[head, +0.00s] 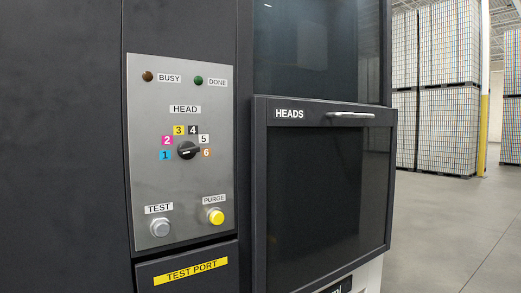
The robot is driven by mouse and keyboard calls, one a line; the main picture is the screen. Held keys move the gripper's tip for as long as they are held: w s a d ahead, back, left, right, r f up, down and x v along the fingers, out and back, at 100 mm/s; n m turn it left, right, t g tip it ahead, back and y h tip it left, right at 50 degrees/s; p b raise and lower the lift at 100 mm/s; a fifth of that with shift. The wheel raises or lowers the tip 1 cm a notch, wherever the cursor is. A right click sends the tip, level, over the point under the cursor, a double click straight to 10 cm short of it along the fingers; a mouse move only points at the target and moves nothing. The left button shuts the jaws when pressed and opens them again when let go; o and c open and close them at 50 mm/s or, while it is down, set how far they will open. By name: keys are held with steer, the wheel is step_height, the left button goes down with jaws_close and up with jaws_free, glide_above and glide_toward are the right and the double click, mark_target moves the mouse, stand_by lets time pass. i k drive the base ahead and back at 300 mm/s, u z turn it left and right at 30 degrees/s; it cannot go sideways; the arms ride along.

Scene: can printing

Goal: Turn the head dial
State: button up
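The head dial (188,150) is a small black knob on a grey metal panel (150,105), under a label reading HEAD (185,109). My gripper is not in view, and nothing covers the dial.
BUSY (148,76) and DONE (198,80) lamps look unlit. A grey TEST button (160,227) and yellow PURGE button (216,216) sit below the dial. A HEADS door (258,190) with a handle (351,115) protrudes at right. Open floor (450,230) lies beyond.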

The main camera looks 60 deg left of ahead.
mark_target(187, 150)
steer(key=i, duration=0.35)
steer(key=u, duration=3.4)
